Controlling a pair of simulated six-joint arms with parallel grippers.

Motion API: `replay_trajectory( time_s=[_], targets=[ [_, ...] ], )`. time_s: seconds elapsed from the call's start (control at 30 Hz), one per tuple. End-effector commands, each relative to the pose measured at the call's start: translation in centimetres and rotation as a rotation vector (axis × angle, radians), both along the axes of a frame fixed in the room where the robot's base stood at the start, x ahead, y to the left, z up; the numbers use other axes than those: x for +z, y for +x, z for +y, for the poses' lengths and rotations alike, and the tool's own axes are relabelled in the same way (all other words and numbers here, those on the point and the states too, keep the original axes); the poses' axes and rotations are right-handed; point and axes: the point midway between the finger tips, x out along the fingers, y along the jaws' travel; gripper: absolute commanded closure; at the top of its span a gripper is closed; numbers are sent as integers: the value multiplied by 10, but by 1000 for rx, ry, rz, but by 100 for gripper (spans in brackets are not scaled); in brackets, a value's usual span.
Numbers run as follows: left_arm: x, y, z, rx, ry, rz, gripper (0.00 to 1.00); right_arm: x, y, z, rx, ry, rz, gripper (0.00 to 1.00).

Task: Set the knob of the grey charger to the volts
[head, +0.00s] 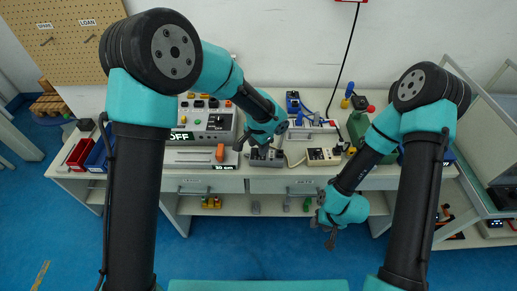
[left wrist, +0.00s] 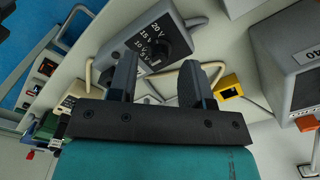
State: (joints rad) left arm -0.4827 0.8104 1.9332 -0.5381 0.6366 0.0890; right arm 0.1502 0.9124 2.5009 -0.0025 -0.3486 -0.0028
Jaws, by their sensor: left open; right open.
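The grey charger (left wrist: 183,32) fills the upper middle of the left wrist view. Its black knob (left wrist: 158,50) has white marks reading 20 V, 15 V, 10 V and 5 V beside it. I cannot tell which mark the knob points at. In the head view the charger (head: 266,158) sits near the bench's front edge, partly hidden by my left arm. My left gripper (head: 257,145) is open just over it, and in the left wrist view its spread fingers (left wrist: 160,78) are near the knob, with nothing between them. My right gripper (head: 327,231) is open and empty in front of the bench.
A large grey unit with an OFF display (head: 205,121) stands left of the charger. A cream box (head: 323,156) stands to its right. Red and blue bins (head: 80,153) are at the bench's left end. A yellow block (left wrist: 229,87) lies near my left gripper.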

Motion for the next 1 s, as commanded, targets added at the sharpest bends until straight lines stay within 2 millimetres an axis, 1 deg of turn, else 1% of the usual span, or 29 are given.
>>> replay_trajectory(
  time_s=[0.03, 0.2, 0.5, 0.9, 0.97, 1.0],
  targets=[
    [-7, 0, 0, 0, 0, 3, 55, 0, 0, 0, 0, 0, 0, 57],
    [-18, 0, 0, 0, -1, 1, 55, 0, 0, 0, 0, 0, 0, 57],
    [-20, 0, 0, 1, -1, 0, 55, 0, 0, 0, 0, 0, 0, 57],
    [-20, 0, 0, 1, -1, 0, 93, 0, 0, 0, 0, 0, 0, 57],
    [-20, 0, 0, 1, -1, 0, 99, 0, 0, 0, 0, 0, 0, 57],
    [-20, 0, 0, 1, -1, 0, 100, 0, 0, 0, 0, 0, 0, 57]
  ],
)
